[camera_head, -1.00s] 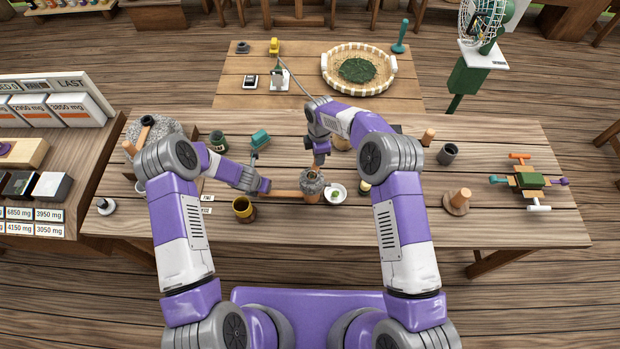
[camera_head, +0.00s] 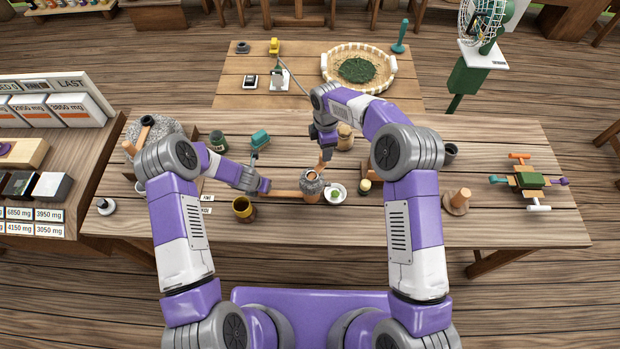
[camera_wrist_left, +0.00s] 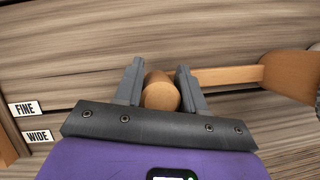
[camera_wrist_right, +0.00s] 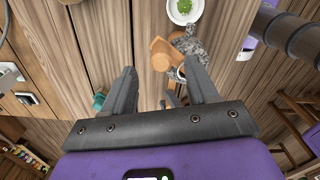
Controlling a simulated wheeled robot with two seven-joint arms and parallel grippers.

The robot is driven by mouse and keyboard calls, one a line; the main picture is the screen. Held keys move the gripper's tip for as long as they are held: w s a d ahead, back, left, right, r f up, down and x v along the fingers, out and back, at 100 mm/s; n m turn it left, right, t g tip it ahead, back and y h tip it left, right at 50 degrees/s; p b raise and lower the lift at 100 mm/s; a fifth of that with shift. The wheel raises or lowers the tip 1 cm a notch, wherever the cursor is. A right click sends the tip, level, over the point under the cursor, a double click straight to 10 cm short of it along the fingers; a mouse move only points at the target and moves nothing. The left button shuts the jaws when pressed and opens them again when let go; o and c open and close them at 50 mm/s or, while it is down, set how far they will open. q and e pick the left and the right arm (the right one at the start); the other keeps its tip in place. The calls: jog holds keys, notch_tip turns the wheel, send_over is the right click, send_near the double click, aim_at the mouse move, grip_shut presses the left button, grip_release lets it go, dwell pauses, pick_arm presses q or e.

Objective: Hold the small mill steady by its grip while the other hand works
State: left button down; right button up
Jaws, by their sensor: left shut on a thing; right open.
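The small mill (camera_head: 312,188) stands on the table, a grey speckled body with a wooden grip (camera_head: 286,193) reaching out to the left. My left gripper (camera_head: 266,188) is shut on that grip. In the left wrist view the grip's round end (camera_wrist_left: 160,92) sits between the fingers, and part of the mill's wooden body (camera_wrist_left: 292,74) shows at right. My right gripper (camera_head: 325,152) is open above and behind the mill. In the right wrist view the mill (camera_wrist_right: 190,42) lies beyond the fingertips, with a wooden piece (camera_wrist_right: 161,52) beside it; no object is clearly between the fingers.
A white dish (camera_head: 335,194) with something green stands just right of the mill. The front middle of the table is mostly clear.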

notch_tip(320, 180, up, 18)
jog(key=shift+f, duration=0.2)
dwell(0.4)
dwell(0.4)
notch_tip(320, 180, up, 7)
jog(key=shift+r, duration=0.2)
dwell(0.4)
jog(key=shift+c, duration=0.4)
notch_tip(320, 180, down, 30)
jog(key=m, duration=1.7)
jog(key=shift+w+f+m, duration=0.1)
jog(key=shift+f+m, duration=0.1)
jog(key=shift+m, duration=0.2)
